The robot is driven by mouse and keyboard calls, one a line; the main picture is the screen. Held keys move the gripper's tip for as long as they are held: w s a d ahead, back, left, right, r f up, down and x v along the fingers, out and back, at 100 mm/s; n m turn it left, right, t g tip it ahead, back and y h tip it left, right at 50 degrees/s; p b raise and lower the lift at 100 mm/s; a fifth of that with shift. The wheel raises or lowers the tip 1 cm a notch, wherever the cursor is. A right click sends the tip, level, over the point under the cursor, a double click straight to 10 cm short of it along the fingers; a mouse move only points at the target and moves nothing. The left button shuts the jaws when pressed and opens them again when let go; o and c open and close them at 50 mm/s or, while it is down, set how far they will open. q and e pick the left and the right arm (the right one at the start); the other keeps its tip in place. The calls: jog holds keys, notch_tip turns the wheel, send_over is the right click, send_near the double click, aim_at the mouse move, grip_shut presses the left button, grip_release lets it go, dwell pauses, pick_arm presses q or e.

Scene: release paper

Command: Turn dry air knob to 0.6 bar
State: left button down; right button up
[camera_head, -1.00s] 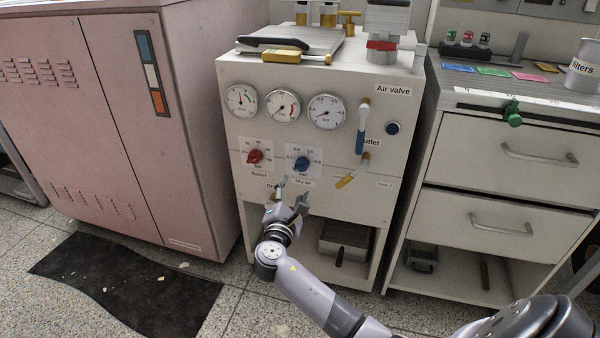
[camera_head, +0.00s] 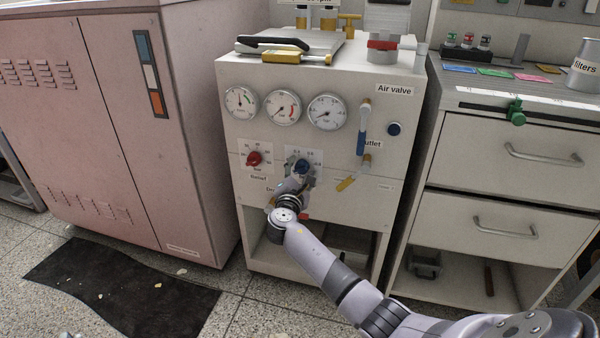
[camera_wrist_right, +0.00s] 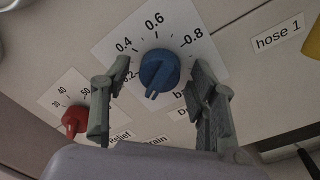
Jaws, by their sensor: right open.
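The blue dry air knob (camera_head: 302,166) is on the white panel below the gauges. In the right wrist view the knob (camera_wrist_right: 158,70) sits on a white dial plate marked 0.2, 0.4, 0.6 and 0.8. A slotted ridge on it points down and slightly left, away from the 0.6 mark. My right gripper (camera_head: 301,179) is at the knob, partly covering the dial in the head view. In the wrist view the gripper (camera_wrist_right: 160,74) is open, with one finger on each side of the knob and gaps between.
The red relief knob (camera_head: 254,159) is left of the blue one. Three round gauges, the rightmost one (camera_head: 327,112), are above. A blue-handled valve (camera_head: 361,142) and a yellow-handled valve (camera_head: 347,183) are to the right. A drawer cabinet (camera_head: 500,190) stands beside the panel.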

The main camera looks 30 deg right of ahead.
jog(key=c, duration=1.2)
jog(key=shift+o, duration=0.2)
